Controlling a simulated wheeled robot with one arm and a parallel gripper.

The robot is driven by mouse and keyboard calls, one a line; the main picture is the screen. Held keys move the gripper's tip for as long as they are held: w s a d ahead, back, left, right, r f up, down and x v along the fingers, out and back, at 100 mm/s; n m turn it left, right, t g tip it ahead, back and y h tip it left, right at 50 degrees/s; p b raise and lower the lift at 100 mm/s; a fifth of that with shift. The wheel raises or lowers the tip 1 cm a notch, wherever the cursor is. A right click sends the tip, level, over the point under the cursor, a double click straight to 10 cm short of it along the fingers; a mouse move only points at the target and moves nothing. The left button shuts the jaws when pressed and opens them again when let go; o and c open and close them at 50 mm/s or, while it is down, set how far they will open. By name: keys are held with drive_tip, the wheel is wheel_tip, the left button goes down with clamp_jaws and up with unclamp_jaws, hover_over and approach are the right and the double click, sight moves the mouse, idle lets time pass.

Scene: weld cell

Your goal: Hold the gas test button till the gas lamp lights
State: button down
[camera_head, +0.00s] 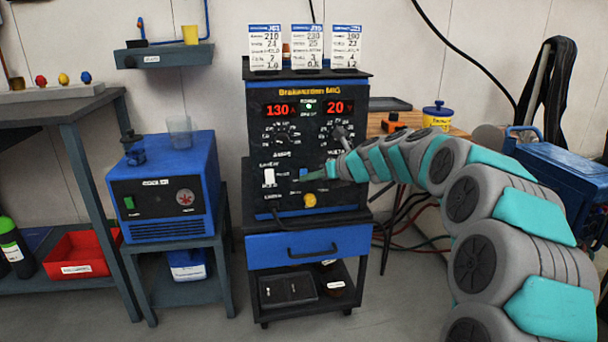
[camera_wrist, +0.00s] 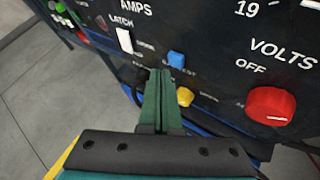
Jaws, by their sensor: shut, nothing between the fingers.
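The welder panel (camera_head: 290,148) faces me, with red displays reading 130 and 20. The small blue button (camera_wrist: 176,58), with lettering ending in "EST" beside it, is on the lower panel. My gripper (camera_wrist: 165,74) is shut and empty, its green fingertips just below and left of the blue button in the wrist view. I cannot tell whether they touch the panel. In the head view my gripper (camera_head: 308,176) is at the panel's lower middle and partly covers the button area. A yellow round part (camera_wrist: 184,96) is below the button; I cannot tell if it is lit.
A white switch (camera_wrist: 124,40) is left of the button and a red knob (camera_wrist: 271,105) is to its right. A green light (camera_head: 309,106) glows between the displays. A blue cooler (camera_head: 163,190) stands left; a blue drawer (camera_head: 308,246) is below the panel.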

drive_tip(key=shift+w+a+r+p, duration=0.1)
drive_tip(key=shift+w+p, duration=0.15)
drive_tip(key=shift+p, duration=0.45)
drive_tip(key=shift+w, duration=0.15)
drive_tip(key=shift+w+a+p, duration=0.15)
drive_tip(key=shift+w+p, duration=0.3)
drive_tip(key=shift+p, duration=0.4)
idle(0.5)
drive_tip(key=shift+s, duration=0.1)
idle(1.9)
drive_tip(key=shift+s+d, duration=0.25)
drive_tip(key=shift+s, duration=0.5)
drive_tip(key=shift+s+p, duration=0.1)
drive_tip(key=shift+p, duration=0.2)
drive_tip(key=shift+s+d+p, duration=0.15)
drive_tip(key=shift+s+d, duration=0.1)
drive_tip(key=shift+s, duration=0.5)
drive_tip(key=shift+s+d+p, duration=0.1)
drive_tip(key=shift+s+d, duration=0.1)
drive_tip(key=shift+s, duration=0.6)
drive_tip(key=shift+s+d+p, duration=0.15)
drive_tip(key=shift+s+d, duration=0.1)
drive_tip(key=shift+s, duration=0.5)
